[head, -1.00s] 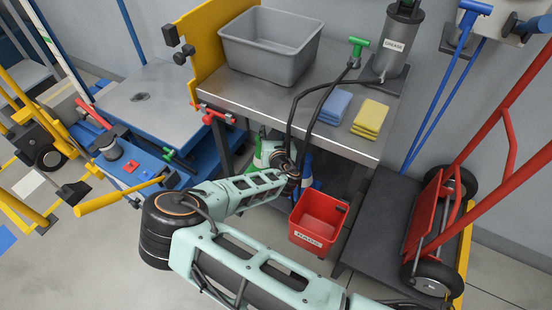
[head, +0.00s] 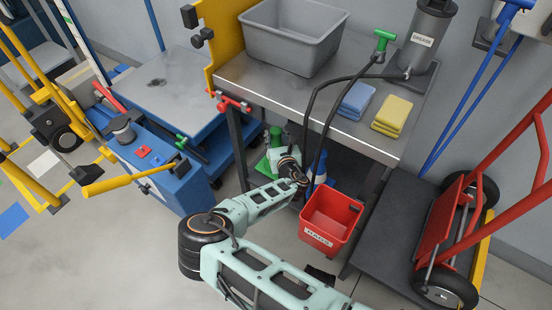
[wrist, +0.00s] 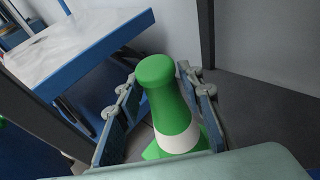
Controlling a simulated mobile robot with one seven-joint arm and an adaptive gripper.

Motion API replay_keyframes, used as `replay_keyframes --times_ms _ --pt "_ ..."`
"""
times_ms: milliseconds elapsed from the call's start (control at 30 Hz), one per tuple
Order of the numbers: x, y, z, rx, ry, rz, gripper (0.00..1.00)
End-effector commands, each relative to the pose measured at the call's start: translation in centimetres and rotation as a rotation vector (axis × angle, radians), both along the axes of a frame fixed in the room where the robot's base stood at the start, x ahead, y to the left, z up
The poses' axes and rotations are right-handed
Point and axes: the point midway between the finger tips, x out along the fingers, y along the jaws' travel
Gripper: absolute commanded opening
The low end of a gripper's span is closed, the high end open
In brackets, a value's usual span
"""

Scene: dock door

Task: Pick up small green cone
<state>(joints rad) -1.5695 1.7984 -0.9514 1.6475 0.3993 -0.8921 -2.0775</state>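The small green cone (wrist: 168,95) has a rounded top and a white band near its foot. In the wrist view it stands between the two fingers of my gripper (wrist: 158,82). The fingers are apart, one on each side of the cone. A gap shows on the left; whether the right finger touches it I cannot tell. In the head view the cone (head: 275,138) is on the floor beneath the bench, partly hidden by my wrist. My fingers are hidden there.
A steel bench (head: 300,92) overhangs the spot, with a leg (head: 237,150) to the left. A blue and white object (head: 319,167) and a red rag bucket (head: 330,216) stand close on the right. A blue lift cart (head: 160,180) is at the left.

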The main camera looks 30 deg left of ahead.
Motion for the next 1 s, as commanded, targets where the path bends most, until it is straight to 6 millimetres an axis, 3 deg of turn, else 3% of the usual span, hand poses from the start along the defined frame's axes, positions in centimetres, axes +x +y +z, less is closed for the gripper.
replay_keyframes --times_ms 433,767,1000 --pt "3.8 3.2 -1.6 0.001 0.0 0.0 0.35" --pt "4.3 3.6 -1.6 -0.001 -0.001 0.0 0.35" --pt "4.3 3.6 -1.6 -0.001 -0.001 0.0 0.12"
